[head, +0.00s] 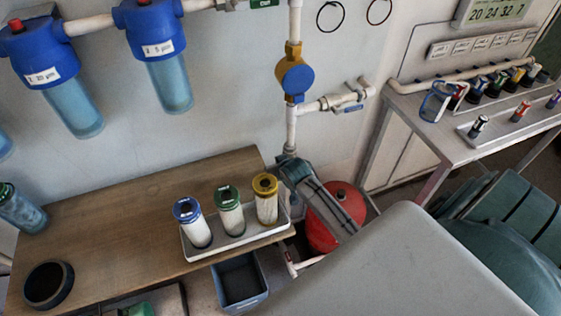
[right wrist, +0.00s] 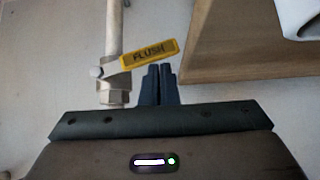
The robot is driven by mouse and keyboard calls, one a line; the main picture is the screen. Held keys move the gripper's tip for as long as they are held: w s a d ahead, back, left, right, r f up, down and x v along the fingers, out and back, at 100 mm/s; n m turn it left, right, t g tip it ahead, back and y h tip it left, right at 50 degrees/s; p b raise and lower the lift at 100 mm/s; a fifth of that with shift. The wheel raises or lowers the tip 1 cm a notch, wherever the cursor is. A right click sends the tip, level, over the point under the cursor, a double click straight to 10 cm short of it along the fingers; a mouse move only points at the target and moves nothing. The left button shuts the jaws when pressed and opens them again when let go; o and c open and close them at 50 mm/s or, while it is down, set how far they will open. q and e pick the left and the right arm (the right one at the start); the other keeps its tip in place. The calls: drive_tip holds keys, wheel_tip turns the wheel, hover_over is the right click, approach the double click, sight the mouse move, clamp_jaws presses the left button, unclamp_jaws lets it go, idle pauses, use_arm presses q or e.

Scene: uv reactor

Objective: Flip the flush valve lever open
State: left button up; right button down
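The flush valve lever (right wrist: 150,54) shows in the right wrist view as a yellow handle marked FLUSH. It sticks out to the right of its metal valve body (right wrist: 113,90), roughly crosswise to the pale vertical pipe (right wrist: 115,28). My right gripper (right wrist: 159,68) has its two dark fingers close together, with nothing seen between them. The fingertips are just below the lever's handle in that view; I cannot tell whether they touch it. In the head view I cannot make out the lever; a grey-green arm part of mine covers the lower pipe. My left gripper is not in view.
A wooden bench (head: 120,228) holds a tray (head: 240,240) with three filter cartridges. A red tank (head: 338,212) and a blue bin (head: 240,281) stand low nearby. Blue filter housings (head: 150,30) hang on the wall. A grey table (head: 412,112) stands at the right.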

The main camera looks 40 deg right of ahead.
drive_tip(key=shift+a+f+p, duration=0.1)
drive_tip(key=shift+f+p, duration=0.5)
drive_tip(key=shift+f, duration=1.45)
drive_tip(key=b+v, duration=0.1)
drive_tip(key=v, duration=0.9)
drive_tip(key=shift+s+r+b, duration=0.25)
drive_tip(key=shift+r+b, duration=0.1)
